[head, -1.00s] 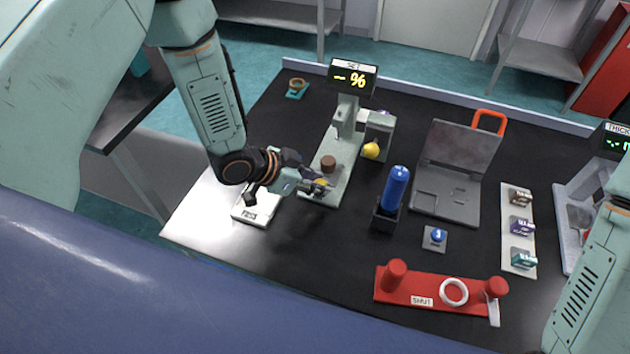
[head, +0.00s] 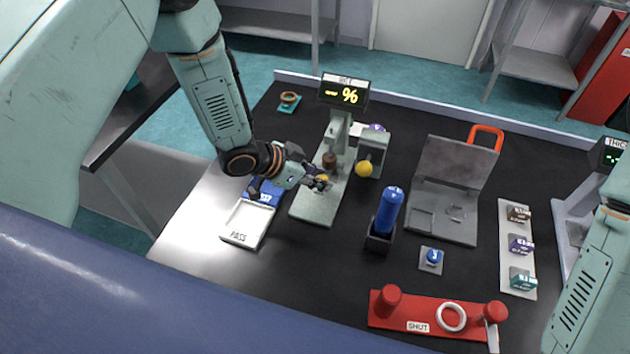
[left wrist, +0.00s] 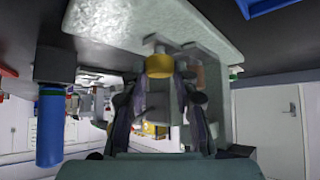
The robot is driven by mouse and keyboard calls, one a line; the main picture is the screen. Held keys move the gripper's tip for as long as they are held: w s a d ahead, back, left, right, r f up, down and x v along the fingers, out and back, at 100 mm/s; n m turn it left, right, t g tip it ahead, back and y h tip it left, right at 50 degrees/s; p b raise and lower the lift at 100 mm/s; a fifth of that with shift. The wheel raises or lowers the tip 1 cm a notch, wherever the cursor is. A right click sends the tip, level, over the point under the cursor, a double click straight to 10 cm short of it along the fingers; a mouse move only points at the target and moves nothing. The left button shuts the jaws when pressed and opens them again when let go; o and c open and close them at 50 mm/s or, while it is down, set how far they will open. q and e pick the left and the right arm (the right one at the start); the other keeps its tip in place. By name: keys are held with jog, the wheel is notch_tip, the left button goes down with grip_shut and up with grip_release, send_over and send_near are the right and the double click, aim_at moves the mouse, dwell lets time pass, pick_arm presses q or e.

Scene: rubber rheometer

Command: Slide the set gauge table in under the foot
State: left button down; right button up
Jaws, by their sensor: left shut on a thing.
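The gauge (head: 315,208) is a pale grey-green stand with a long base, a rear column and a display reading "%". Its table appears as a small brown round block (head: 329,160) on the base, close in front of the column. My left gripper (head: 319,183) is low over the base, shut on a yellow knob (head: 323,177) in front of the brown block. In the left wrist view the yellow knob (left wrist: 158,65) sits between the fingertips, with the base behind it. I cannot make out the foot or its gap to the table. My right gripper is out of the picture.
A white PASS tray (head: 240,238) and a blue tray (head: 265,190) lie left of the base. A grey box with a yellow ball (head: 363,168) stands right of the column. A blue cylinder (head: 389,212) and a red SHUT rack (head: 400,318) are farther right.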

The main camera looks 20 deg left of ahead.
pick_arm(q)
jog(key=shift+w+r, duration=0.1)
jog(key=shift+w, duration=0.1)
jog(key=c, duration=1)
grip_release()
jog(key=v, duration=1.2)
